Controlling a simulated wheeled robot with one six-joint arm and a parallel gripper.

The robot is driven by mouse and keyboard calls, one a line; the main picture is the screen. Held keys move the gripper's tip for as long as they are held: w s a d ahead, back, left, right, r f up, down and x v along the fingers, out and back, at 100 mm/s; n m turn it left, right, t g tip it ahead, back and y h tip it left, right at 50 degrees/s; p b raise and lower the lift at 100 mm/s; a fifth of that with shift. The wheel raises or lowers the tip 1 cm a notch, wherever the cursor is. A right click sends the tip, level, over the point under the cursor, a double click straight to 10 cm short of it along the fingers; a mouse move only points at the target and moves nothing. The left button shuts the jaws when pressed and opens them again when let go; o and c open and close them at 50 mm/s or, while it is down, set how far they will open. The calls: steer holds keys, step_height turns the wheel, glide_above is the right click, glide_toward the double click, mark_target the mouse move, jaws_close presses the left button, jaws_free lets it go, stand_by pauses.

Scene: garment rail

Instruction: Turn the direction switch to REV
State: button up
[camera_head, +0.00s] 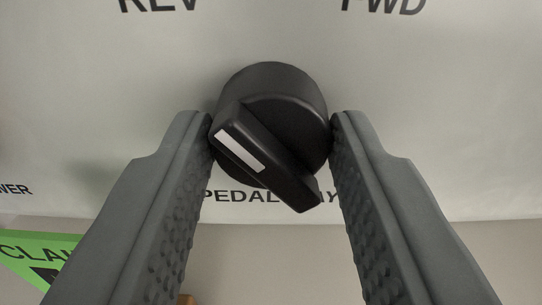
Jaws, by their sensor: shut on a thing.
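The direction switch (268,135) is a black round knob with a raised bar handle, on a pale panel. A white mark lies on the bar's upper left part, and the bar slants from upper left to lower right. The mark's end is toward the REV side. The label REV (158,5) is at the upper left and FWD (385,5) at the upper right, both cut by the top edge. My gripper (271,130) has its two grey textured fingers on either side of the knob, shut on it, fingertips at its left and right sides.
The pale panel (440,150) surrounds the switch. A label reading PEDAL (236,196) is partly hidden by the knob's bar. A green sign (35,255) shows at the lower left, below the panel's bottom edge. A label ending in WER is at the far left.

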steer(key=o, duration=1)
steer(key=s, duration=1.7)
steer(key=shift+s, duration=0.25)
